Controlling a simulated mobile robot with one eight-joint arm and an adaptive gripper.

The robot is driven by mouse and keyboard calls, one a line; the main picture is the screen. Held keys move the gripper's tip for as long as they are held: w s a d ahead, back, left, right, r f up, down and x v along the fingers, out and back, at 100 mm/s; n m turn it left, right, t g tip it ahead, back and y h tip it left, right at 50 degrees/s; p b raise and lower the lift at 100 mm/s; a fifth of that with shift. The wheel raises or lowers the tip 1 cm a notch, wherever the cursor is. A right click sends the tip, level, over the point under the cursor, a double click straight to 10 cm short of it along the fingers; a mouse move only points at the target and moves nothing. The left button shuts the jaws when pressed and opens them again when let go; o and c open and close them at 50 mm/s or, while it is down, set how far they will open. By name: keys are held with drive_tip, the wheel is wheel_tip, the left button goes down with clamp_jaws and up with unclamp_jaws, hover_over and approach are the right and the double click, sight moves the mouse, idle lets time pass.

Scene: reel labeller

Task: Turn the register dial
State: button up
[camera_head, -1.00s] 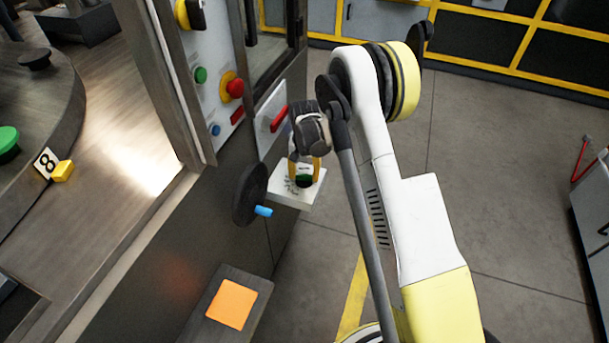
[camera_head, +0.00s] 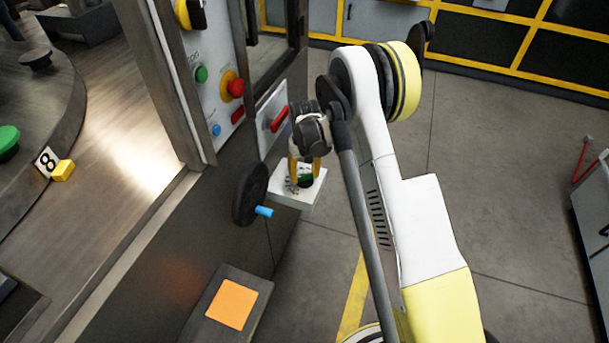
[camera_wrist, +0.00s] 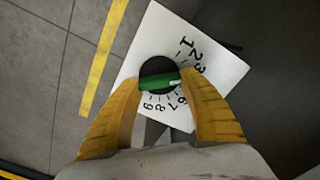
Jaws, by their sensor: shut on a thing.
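The register dial is a round black knob with a green bar across it (camera_wrist: 158,78). It sits on a white plate (camera_wrist: 215,58) with black digits around it. In the wrist view, the bar lies nearly level, its white mark at the right end, facing my right finger. That finger hides some digits; 1, 2, 3 and 6 to 9 show. My gripper (camera_wrist: 161,82) has one yellow finger on each side of the knob and is shut on it. In the head view, my gripper (camera_head: 304,168) points down onto the dial (camera_head: 306,181), which it partly hides.
A black handwheel with a blue handle (camera_head: 264,211) stands just left of the plate. A red lever (camera_head: 279,119) is on the panel behind my gripper. Red emergency button (camera_head: 235,88) and an orange pad (camera_head: 232,304) are nearby. Open floor lies to the right.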

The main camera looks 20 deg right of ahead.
drive_tip(key=o, duration=1.2)
wheel_tip(320, 180, up, 12)
